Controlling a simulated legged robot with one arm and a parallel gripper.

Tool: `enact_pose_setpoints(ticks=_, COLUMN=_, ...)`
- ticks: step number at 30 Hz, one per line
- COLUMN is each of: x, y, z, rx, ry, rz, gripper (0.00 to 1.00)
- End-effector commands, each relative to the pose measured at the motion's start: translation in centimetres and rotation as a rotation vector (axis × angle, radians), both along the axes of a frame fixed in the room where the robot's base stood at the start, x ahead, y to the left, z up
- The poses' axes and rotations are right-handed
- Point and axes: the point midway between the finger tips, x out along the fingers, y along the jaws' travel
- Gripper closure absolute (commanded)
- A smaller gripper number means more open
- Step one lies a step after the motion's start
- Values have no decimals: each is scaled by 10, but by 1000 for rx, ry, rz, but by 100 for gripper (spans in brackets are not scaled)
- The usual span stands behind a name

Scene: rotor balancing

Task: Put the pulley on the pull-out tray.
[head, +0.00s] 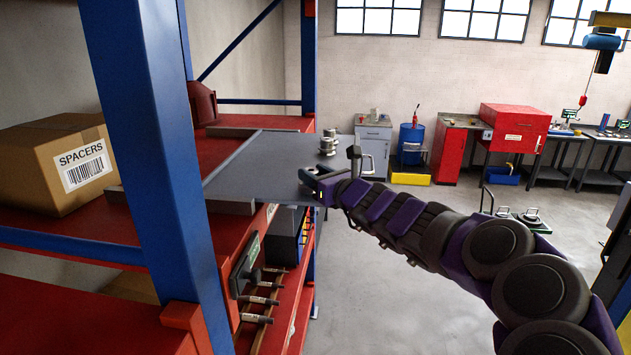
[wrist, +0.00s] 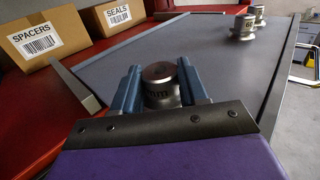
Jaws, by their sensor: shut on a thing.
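My gripper (wrist: 160,88) is shut on a short round metal pulley (wrist: 160,77), held between two blue-grey fingers. In the head view my gripper (head: 308,180) is at the right edge of the grey pull-out tray (head: 255,165). In the wrist view the pulley is seen against the tray's surface (wrist: 205,55). I cannot tell whether it touches the tray.
Similar metal pieces (head: 328,143) stand at the tray's far right corner; one (wrist: 243,24) is marked. A SPACERS box (head: 62,160) and a SEALS box (wrist: 115,17) sit left on the red shelf. A blue rack post (head: 150,150) stands in front. The tray's middle is clear.

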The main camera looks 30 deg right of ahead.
Motion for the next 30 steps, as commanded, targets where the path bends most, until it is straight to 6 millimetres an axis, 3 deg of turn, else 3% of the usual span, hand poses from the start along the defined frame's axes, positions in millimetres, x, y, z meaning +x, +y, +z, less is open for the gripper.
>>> enact_pose_setpoints(ticks=3, x=0, y=-3, z=-9, rx=3, ry=-1, rz=-1, gripper=99)
enact_pose_setpoints(ticks=8, x=0, y=-3, z=-8, rx=1, ry=-2, rz=-1, gripper=99)
enact_pose_setpoints(ticks=9, x=0, y=-2, z=-8, rx=1, ry=-1, rz=-1, gripper=56)
enact_pose_setpoints(ticks=17, x=0, y=4, z=-6, rx=-2, ry=0, rz=0, gripper=32)
enact_pose_setpoints(ticks=30, x=0, y=-1, z=-8, rx=0, ry=-1, rz=-1, gripper=32)
